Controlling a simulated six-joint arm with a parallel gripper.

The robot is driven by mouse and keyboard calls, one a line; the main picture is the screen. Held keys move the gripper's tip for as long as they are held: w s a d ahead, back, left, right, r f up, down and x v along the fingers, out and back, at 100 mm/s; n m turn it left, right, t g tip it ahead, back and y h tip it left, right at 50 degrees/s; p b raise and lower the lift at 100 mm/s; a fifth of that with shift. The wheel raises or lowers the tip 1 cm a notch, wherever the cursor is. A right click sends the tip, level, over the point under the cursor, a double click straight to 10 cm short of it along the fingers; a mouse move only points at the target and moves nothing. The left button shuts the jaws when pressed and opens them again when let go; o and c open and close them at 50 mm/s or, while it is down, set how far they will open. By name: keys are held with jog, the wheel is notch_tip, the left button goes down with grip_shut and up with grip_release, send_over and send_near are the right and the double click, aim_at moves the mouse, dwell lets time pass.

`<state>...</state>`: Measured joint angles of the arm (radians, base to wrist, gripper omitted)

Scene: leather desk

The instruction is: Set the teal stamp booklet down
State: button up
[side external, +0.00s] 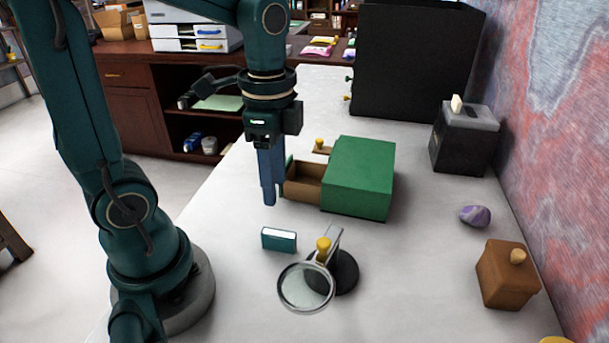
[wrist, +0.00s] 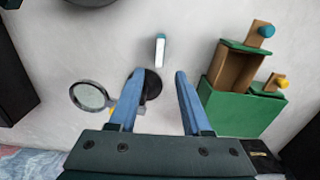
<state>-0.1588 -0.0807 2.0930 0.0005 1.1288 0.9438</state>
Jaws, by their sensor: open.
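The teal stamp booklet (side external: 279,240) stands on its edge on the pale desk top, in front of the green drawer box. In the wrist view its white top edge shows (wrist: 160,50), beyond my fingertips and close to the line between them. My gripper (side external: 269,203) points down with its blue fingers, above the desk and behind the booklet in the side view. In the wrist view my gripper (wrist: 160,73) has its fingers spread wide with nothing between them. The booklet is apart from both fingers.
A magnifying glass (side external: 306,288) on a black round base (side external: 347,272) stands close right of the booklet. The green drawer box (side external: 358,178) has an open drawer (side external: 303,182) near my fingers. A purple stone (side external: 475,215) and a brown box (side external: 507,277) sit right. Desk left of the booklet is clear.

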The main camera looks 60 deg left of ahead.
jog(key=s+d+r+n+t, duration=0.1)
jog(key=n+t, duration=0.1)
jog(key=n, duration=0.1)
jog(key=s+d+r+n+t, duration=0.1)
jog(key=n, duration=0.2)
jog(key=s+d+r+n+t, duration=0.1)
jog(key=n+t, duration=0.1)
jog(key=n, duration=0.1)
jog(key=shift+s+t, duration=0.3)
